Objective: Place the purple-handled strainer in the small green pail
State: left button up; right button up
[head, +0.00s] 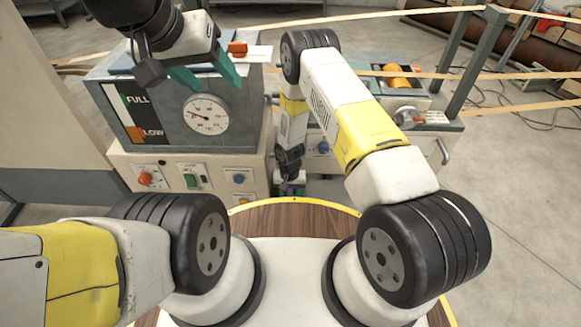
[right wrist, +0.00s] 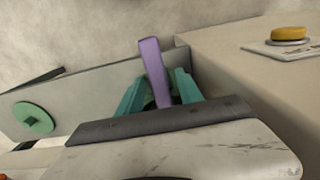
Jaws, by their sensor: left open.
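A purple handle (right wrist: 154,70), which looks like the strainer's, stands tilted between the teal fingers of my right gripper (right wrist: 160,88) in the right wrist view. I cannot tell whether the fingers press on it. The strainer's bowl is hidden. In the head view my right gripper (head: 290,184) is small and low in front of the machine, with a bit of purple at it. My left gripper (head: 207,77) is open and empty above the left machine box, its teal fingers apart. I cannot make out the small green pail in either view.
A grey machine box with a round dial (head: 206,114) stands at the left over a panel with a red knob (head: 145,179) and a green knob (head: 190,181). A second machine with an orange roll (head: 397,76) stands at the right. Wooden rails cross behind.

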jog(key=d+r+t, duration=0.1)
jog(key=d+r, duration=0.2)
jog(key=r, duration=1.2)
jog(key=d+r+t+y, duration=0.1)
jog(key=d+r, duration=0.2)
jog(key=r, duration=1.2)
jog(key=d+r+t, duration=0.1)
jog(key=d+r, duration=0.2)
jog(key=r, duration=1.1)
jog(key=s+d+r+t, duration=0.1)
jog(key=s+d+r, duration=0.2)
jog(key=s+r, duration=0.5)
jog(key=s+d+r+t+y, duration=0.1)
jog(key=s+d+r, duration=0.3)
jog(key=s+r, duration=0.4)
jog(key=s+t, duration=0.1)
jog(key=s, duration=0.2)
jog(key=shift+s+r+n, duration=0.15)
jog(key=shift+s+n, duration=0.05)
jog(key=shift+n, duration=0.1)
